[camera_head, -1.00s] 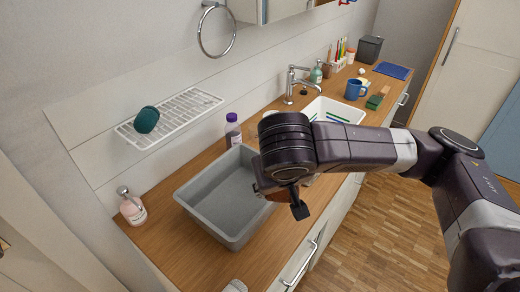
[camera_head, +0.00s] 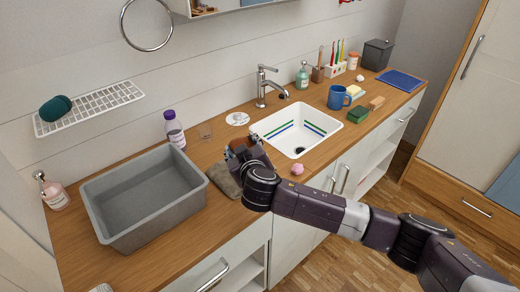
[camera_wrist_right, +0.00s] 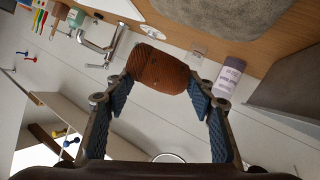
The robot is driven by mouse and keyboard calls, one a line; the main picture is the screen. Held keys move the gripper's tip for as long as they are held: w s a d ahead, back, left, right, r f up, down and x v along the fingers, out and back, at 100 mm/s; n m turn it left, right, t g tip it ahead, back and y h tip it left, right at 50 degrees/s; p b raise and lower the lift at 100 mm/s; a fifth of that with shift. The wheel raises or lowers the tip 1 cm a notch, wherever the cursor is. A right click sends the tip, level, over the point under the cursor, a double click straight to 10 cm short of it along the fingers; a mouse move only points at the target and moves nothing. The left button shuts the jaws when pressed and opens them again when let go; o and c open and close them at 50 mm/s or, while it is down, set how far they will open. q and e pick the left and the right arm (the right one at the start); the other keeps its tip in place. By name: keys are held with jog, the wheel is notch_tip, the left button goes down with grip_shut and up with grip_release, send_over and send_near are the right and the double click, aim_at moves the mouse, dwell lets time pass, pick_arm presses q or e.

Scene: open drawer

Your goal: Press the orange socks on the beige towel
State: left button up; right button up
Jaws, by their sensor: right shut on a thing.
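My right gripper (camera_head: 242,150) is at the towel's far edge, left of the sink, in the head view. In the wrist view, my right gripper (camera_wrist_right: 163,95) is shut on the rolled orange socks (camera_wrist_right: 158,68), which sit between its blue finger pads. In the head view the socks are small and mostly hidden by the fingers. The beige towel (camera_head: 222,180) lies on the wooden counter between the grey tub and the sink. The towel also shows at the top of the wrist view (camera_wrist_right: 215,14). Whether the socks touch it is unclear. My left gripper is out of view.
The grey tub (camera_head: 190,212) stands left of the towel. A purple-capped bottle (camera_head: 174,130) and a clear glass (camera_head: 205,130) stand behind. The white sink (camera_head: 322,120) and a pink item (camera_head: 297,169) are to the right. The counter front (camera_head: 185,255) is clear.

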jog(key=shift+a+f, duration=0.1)
jog(key=shift+f, duration=0.05)
jog(key=shift+w+a+f+b, duration=0.1)
jog(key=shift+a+f+b, duration=0.1)
jog(key=shift+f+b, duration=0.1)
jog(key=shift+a+f+b, duration=0.1)
jog(key=shift+f+b, duration=0.5)
jog(key=shift+f, duration=0.1)
jog(key=f+b, duration=0.2)
jog(key=shift+d+f, duration=0.2)
jog(key=shift+f, duration=0.15)
jog(key=shift+f+b, duration=0.4)
jog(key=shift+f, duration=0.1)
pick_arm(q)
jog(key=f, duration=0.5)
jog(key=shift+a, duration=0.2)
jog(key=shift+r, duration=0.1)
pick_arm(e)
jog(key=o, duration=0.6)
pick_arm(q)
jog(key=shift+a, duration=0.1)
pick_arm(e)
jog(key=c, duration=0.6)
